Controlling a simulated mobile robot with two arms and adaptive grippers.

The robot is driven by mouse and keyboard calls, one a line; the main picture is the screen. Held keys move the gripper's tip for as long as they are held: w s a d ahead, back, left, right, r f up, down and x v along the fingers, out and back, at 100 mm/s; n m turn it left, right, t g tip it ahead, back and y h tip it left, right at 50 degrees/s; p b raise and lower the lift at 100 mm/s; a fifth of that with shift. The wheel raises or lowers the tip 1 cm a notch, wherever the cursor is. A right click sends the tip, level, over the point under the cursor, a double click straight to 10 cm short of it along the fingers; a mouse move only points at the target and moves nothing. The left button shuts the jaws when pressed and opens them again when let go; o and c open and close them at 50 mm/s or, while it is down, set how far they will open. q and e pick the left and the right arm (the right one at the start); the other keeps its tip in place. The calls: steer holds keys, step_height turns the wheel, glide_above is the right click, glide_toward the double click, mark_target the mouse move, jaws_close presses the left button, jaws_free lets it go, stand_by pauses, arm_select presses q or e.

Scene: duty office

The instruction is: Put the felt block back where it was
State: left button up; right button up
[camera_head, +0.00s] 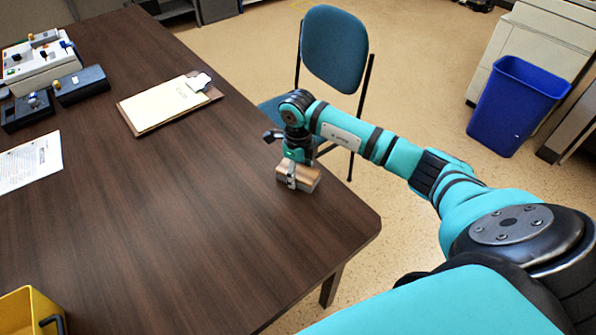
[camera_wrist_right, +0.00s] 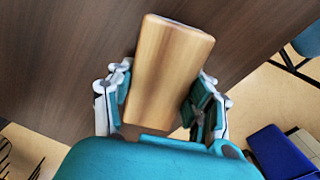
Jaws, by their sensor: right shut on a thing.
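The felt block (camera_head: 306,179) looks like a light wood-coloured block with a grey-white edge in the head view. It is at the right edge of the dark table (camera_head: 190,230). My right gripper (camera_head: 293,174) is shut on it from above. In the right wrist view the block (camera_wrist_right: 168,70) lies between the two fingers of the right gripper (camera_wrist_right: 165,108), with the table behind it. Whether the block touches the tabletop I cannot tell. My left gripper is not in view.
A clipboard (camera_head: 163,107) with yellowish paper, a white sheet (camera_head: 28,163), dark trays (camera_head: 80,86) and a yellow bin (camera_head: 25,312) are on the table. A blue chair (camera_head: 334,48) stands beyond its right edge. A blue waste bin (camera_head: 513,105) stands on the floor. The table's middle is clear.

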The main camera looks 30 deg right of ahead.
mark_target(298, 170)
steer(key=shift+f, duration=0.1)
steer(key=o, duration=1.1)
steer(key=shift+r, duration=0.3)
step_height(298, 170, up, 12)
steer(key=shift+f+b, duration=0.15)
steer(key=shift+b, duration=0.35)
